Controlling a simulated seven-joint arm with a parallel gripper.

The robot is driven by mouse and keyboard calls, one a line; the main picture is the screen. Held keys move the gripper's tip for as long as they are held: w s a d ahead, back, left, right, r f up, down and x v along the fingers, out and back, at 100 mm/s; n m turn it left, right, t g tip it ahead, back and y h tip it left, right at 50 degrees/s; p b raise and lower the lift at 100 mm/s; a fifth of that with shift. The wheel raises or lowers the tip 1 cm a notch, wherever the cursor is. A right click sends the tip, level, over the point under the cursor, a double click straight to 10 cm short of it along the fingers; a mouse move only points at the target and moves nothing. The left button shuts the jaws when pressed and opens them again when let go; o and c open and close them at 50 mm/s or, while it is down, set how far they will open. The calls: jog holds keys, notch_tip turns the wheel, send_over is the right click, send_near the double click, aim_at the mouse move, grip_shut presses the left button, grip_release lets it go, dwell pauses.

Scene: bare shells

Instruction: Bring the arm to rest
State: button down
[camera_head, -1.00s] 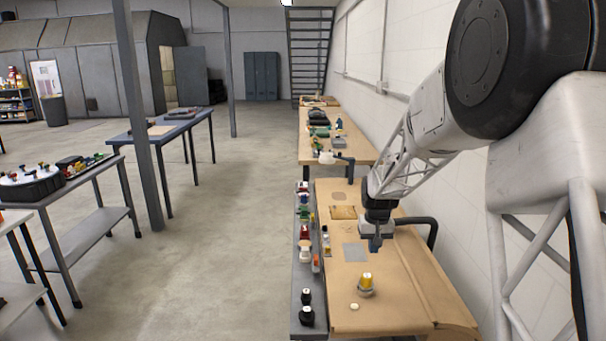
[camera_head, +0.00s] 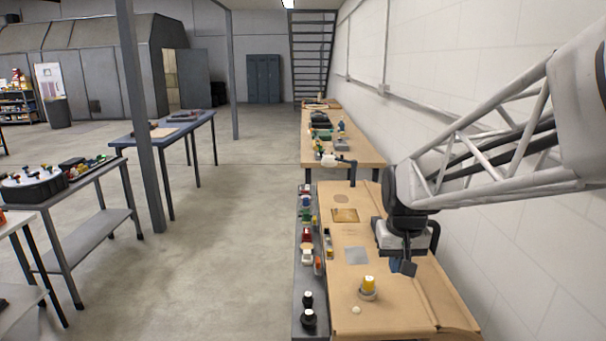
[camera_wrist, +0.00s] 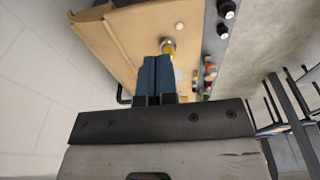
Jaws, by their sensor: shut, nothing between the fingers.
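My gripper (camera_head: 404,267) hangs from my arm above the right side of the near wooden workbench (camera_head: 395,315), by the white wall. Its blue fingers are together, with nothing between them; they also show shut in the wrist view (camera_wrist: 156,75). A yellow-topped item on a grey base (camera_head: 368,287) stands on the bench, to the left of and below the fingers in the head view. In the wrist view this yellow item (camera_wrist: 168,47) shows just beyond the fingertips, apart from them as far as I can tell.
A small pale disc (camera_head: 356,310) lies near the bench's front. A grey square (camera_head: 356,255) and a brown patch (camera_head: 345,215) lie farther back. A narrow grey shelf (camera_head: 308,270) with several small items runs along the left edge. The floor aisle to the left is clear.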

jog(key=s+a+t, duration=0.1)
jog(key=s, duration=2.1)
jog(key=shift+s, duration=0.25)
jog(key=shift+f, duration=0.1)
